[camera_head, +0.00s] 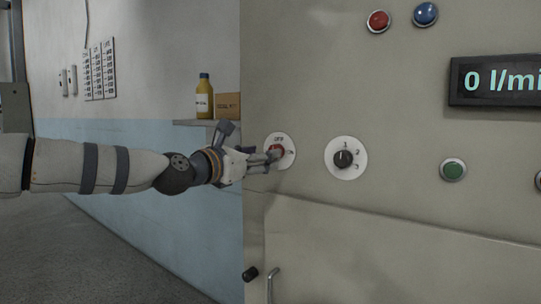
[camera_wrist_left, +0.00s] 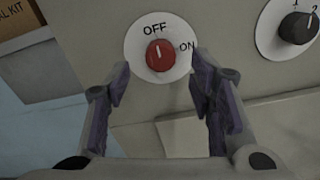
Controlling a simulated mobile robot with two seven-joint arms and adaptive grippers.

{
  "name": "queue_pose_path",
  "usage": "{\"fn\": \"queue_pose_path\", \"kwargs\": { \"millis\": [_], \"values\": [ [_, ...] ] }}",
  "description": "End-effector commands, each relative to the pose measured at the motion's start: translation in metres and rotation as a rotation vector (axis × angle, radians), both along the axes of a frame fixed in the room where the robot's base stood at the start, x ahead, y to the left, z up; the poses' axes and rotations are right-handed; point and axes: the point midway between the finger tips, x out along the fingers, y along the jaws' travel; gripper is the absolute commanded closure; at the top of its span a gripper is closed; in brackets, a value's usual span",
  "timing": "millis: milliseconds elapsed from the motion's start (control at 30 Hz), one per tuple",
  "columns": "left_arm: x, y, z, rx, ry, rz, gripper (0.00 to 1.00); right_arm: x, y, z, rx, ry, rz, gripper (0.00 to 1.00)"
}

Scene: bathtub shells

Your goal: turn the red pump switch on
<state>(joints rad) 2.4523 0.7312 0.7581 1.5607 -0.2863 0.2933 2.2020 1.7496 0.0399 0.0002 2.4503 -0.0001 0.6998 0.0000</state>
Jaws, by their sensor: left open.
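The red pump switch (camera_wrist_left: 160,55) is a round red knob on a white dial plate, marked OFF at the top and ON at the right. Its white pointer line points up toward OFF. It also shows in the head view (camera_head: 277,151), partly hidden by my gripper. My left gripper (camera_head: 268,155) is open in front of the switch. In the left wrist view its two fingers stand to either side of the knob, with a gap to each side; I cannot tell how far in front they are. My right gripper is not in view.
A black selector knob (camera_head: 343,159) is right of the switch. The panel also carries a red button (camera_head: 378,21), a blue button (camera_head: 426,14), a green button (camera_head: 453,170) and a display (camera_head: 500,81) reading 0 l/mi. A bottle (camera_head: 204,97) and box (camera_head: 228,105) stand on a shelf behind.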

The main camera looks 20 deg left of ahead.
Motion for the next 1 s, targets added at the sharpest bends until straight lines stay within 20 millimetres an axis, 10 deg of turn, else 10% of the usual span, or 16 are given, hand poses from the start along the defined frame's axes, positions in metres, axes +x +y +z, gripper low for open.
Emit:
{"fn": "queue_pose_path", "kwargs": {
  "millis": [200,533,767,1000],
  "values": [
    [0.038,-0.013,-0.008,0.002,0.009,-0.001,0.51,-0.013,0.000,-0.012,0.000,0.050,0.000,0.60],
    [0.042,-0.016,0.000,0.001,0.001,-0.001,0.51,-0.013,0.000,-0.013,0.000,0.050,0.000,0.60],
    [0.042,-0.015,-0.001,0.002,0.002,-0.001,0.99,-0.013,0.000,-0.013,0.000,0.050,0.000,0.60],
    [0.042,-0.015,-0.001,0.012,-0.002,-0.001,0.99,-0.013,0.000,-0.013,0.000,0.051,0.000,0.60]
  ]
}}
